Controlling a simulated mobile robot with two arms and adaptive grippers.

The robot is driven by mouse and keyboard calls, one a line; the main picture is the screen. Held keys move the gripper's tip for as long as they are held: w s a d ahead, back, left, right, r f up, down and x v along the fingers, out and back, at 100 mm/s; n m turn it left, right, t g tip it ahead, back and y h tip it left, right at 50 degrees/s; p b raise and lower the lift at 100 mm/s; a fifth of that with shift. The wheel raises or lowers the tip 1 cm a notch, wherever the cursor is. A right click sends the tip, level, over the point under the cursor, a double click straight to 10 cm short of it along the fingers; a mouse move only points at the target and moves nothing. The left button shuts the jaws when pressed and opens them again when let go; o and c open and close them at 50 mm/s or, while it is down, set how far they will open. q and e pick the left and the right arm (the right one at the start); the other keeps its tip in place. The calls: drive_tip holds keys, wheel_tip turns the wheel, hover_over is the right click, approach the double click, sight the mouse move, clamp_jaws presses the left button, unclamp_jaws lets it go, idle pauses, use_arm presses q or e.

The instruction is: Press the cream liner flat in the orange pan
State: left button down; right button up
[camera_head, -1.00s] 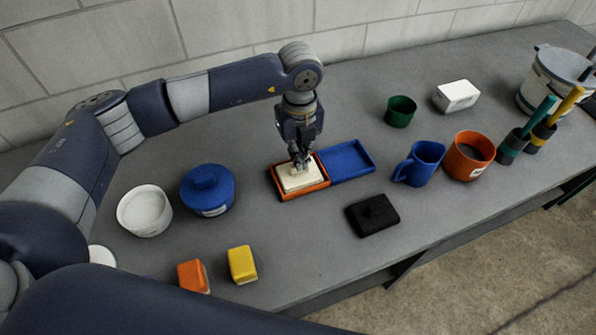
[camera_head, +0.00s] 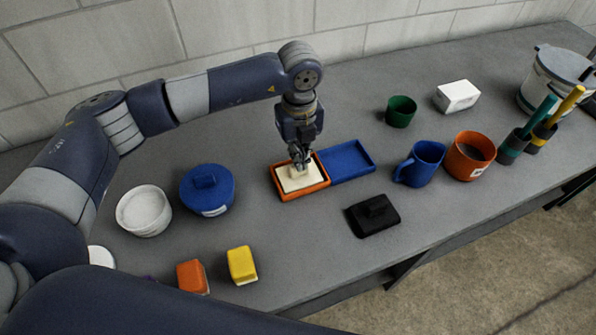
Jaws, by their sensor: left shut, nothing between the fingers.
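The orange pan (camera_head: 308,194) sits on the grey bench, beside a blue pan. The cream liner (camera_head: 296,181) lies inside the orange pan, within its rim. My left gripper (camera_head: 300,165) points straight down over the liner, with its fingertips shut and at the liner's upper surface near its back edge. It holds nothing. The fingers hide part of the liner, and I cannot tell whether the liner lies fully flat. My right gripper is not in view.
The empty blue pan (camera_head: 346,160) adjoins the orange pan on the right. A black lidded block (camera_head: 374,216) lies in front. A blue lidded pot (camera_head: 207,190) and white bowl (camera_head: 144,211) stand left. A blue mug (camera_head: 424,166) and orange pot (camera_head: 469,157) stand right.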

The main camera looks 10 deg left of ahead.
use_arm(q)
drive_tip(key=shift+s+f, duration=0.15)
wheel_tip(320, 180, up, 2)
drive_tip(key=shift+p, duration=0.6)
wheel_tip(320, 180, up, 6)
drive_tip(key=p, duration=0.3)
idle(0.5)
